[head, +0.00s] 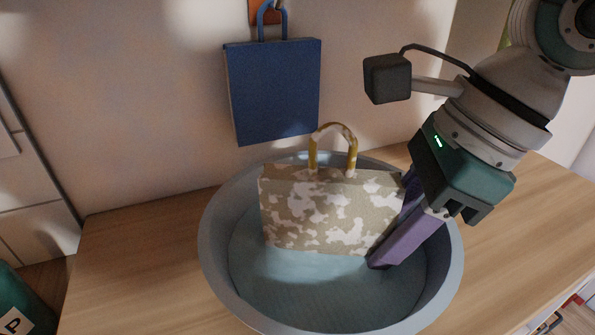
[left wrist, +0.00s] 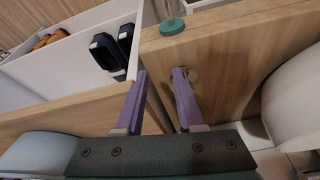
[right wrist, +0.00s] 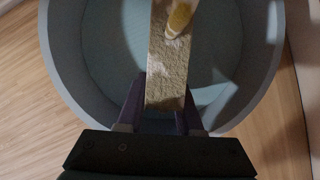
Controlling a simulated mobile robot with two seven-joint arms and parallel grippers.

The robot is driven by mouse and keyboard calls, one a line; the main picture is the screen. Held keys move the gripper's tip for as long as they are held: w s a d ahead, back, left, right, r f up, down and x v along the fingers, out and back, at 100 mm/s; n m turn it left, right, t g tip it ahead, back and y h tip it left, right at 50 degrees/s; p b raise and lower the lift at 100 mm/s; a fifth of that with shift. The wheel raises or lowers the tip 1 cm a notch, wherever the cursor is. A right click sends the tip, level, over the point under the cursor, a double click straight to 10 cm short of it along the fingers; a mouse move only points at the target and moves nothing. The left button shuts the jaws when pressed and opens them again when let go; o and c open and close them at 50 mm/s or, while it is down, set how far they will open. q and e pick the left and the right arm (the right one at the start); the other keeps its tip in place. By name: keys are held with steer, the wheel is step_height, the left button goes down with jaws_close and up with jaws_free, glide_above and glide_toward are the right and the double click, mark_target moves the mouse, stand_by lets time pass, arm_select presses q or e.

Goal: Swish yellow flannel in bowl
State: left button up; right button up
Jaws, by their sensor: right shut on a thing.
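The yellow flannel (head: 330,212) is a boxy, yellowish-beige piece with pale patches and a yellow loop (head: 352,150) on top. It stands roughly upright inside the grey-blue bowl (head: 215,262), its lower edge at the bluish surface inside. My right gripper (head: 385,255) reaches into the bowl from the right, its purple fingers at the flannel's right end. In the right wrist view the fingers (right wrist: 163,100) are shut on the flannel (right wrist: 167,75), one on each side. My left gripper (left wrist: 160,75) is open and empty; it shows only in the left wrist view.
A blue flannel (head: 275,90) hangs by a loop on the wall behind the bowl. The wooden top (head: 130,250) is clear left of the bowl. In the left wrist view, a glass item with a green base (left wrist: 172,26) stands on a wooden surface, near dark shoes (left wrist: 104,50).

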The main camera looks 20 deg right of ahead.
steer(key=shift+d, duration=0.15)
arm_select(q)
steer(key=shift+f+b, duration=0.3)
arm_select(e)
steer(key=shift+d, duration=0.9)
steer(key=shift+a, duration=2)
arm_select(q)
steer(key=shift+d+f, duration=0.1)
steer(key=shift+f, duration=0.15)
arm_select(e)
steer(key=shift+d, duration=1.05)
arm_select(q)
steer(key=shift+b, duration=0.3)
